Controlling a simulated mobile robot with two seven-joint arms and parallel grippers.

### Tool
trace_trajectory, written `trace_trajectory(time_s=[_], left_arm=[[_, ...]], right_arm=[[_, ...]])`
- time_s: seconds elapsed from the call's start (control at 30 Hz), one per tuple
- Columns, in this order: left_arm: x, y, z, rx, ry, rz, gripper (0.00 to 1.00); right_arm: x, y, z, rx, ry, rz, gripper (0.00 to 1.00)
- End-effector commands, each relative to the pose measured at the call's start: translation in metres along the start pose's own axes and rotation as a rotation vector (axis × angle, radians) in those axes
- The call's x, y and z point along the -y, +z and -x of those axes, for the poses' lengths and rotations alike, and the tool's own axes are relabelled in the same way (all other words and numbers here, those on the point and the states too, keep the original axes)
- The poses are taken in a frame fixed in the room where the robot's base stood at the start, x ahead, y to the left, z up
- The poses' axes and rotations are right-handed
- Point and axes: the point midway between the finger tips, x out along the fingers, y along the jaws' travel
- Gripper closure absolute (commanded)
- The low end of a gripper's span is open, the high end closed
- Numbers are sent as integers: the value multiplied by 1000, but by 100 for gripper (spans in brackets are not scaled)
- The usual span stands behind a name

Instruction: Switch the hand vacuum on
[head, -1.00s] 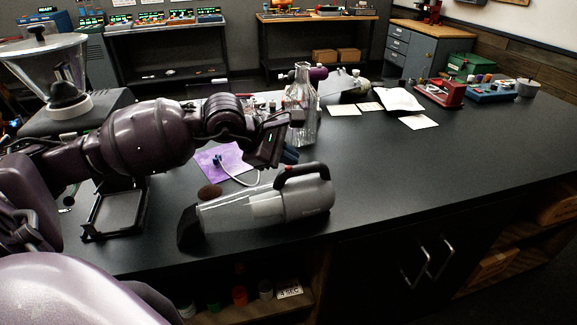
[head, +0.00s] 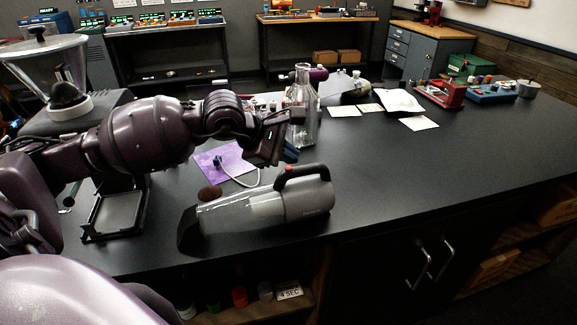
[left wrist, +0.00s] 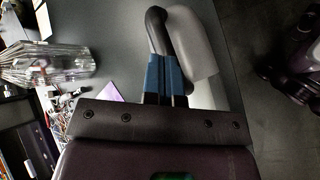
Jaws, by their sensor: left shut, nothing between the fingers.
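The hand vacuum (head: 258,209) lies on the dark bench, with its clear nozzle end to the left and its grey body to the right. Its black handle (head: 305,171) arches on top, with a small red switch (head: 289,170) at the handle's front end. My left gripper (head: 291,155) is just above and behind the handle, its blue fingers shut and empty. In the left wrist view the shut fingertips (left wrist: 165,60) are close to the dark handle (left wrist: 155,22) and grey body (left wrist: 193,42); I cannot tell whether they touch. My right gripper is not in view.
A glass bottle (head: 301,115) stands behind my left gripper. A purple mat (head: 222,165) with a white cable lies behind the vacuum, and a black tray (head: 113,212) is to the left. The bench right of the vacuum is clear.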

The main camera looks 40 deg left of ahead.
Motion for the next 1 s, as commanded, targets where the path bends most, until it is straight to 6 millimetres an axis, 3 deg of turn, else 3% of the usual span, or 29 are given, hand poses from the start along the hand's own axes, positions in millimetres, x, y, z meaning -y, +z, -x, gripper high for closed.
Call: trace_trajectory(time_s=[0.47,1.0], left_arm=[[-4,4,5,0,1,-1,100],[-26,26,36,0,2,-1,100]], right_arm=[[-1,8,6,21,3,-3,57],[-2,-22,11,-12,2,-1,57]])
